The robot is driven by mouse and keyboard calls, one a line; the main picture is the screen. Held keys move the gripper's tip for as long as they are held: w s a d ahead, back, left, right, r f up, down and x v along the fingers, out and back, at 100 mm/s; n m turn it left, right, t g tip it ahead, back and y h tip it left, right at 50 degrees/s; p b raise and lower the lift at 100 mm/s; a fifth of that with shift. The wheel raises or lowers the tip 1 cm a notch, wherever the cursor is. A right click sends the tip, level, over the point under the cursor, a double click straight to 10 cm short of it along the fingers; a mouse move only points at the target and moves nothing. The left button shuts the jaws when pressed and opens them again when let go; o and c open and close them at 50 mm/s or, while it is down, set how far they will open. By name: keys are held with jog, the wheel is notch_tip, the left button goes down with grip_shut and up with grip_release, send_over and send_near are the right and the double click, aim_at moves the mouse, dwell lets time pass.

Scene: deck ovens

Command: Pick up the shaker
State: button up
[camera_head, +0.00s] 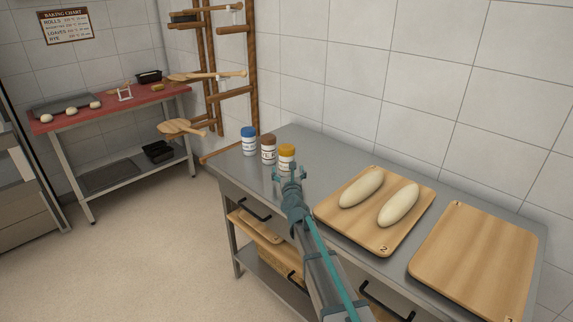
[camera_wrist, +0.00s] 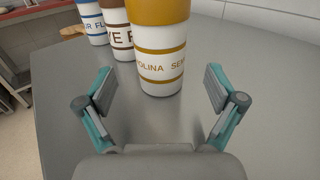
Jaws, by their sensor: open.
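Three shakers stand upright in a row on the steel table. The nearest has a yellow-orange lid (camera_head: 287,151) and a label reading in part "OLINA"; this yellow-lidded shaker (camera_wrist: 160,50) is large in the wrist view, its top cut off. A brown-lidded shaker (camera_head: 268,148) stands beside it, and a blue-lidded shaker (camera_head: 249,140) stands farthest left. They also show in the wrist view as the brown one (camera_wrist: 118,28) and the blue one (camera_wrist: 92,22). My gripper (camera_wrist: 160,92) is open and empty, its fingers spread just short of the yellow-lidded shaker.
On the steel table (camera_head: 300,200), a wooden board (camera_head: 378,237) with two dough loaves lies right of my arm. A bare board (camera_head: 475,265) lies farther right. A wooden rack (camera_head: 214,80) with peels and a red-topped table (camera_head: 110,105) stand behind left.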

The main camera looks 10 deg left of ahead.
aim_at(287, 160)
jog(key=shift+p+x, duration=0.5)
jog(key=shift+x, duration=2.55)
jog(key=shift+s, duration=0.1)
jog(key=c, duration=1.4)
jog(key=shift+c, duration=0.2)
jog(key=shift+r, duration=0.45)
jog(key=shift+r+p, duration=0.7)
jog(key=shift+r, duration=0.25)
jog(key=s+d+r+p, duration=0.3)
jog(key=s+r+p, duration=0.2)
jog(key=s+r, duration=0.5)
jog(key=v, duration=0.3)
jog(key=shift+s, duration=0.3)
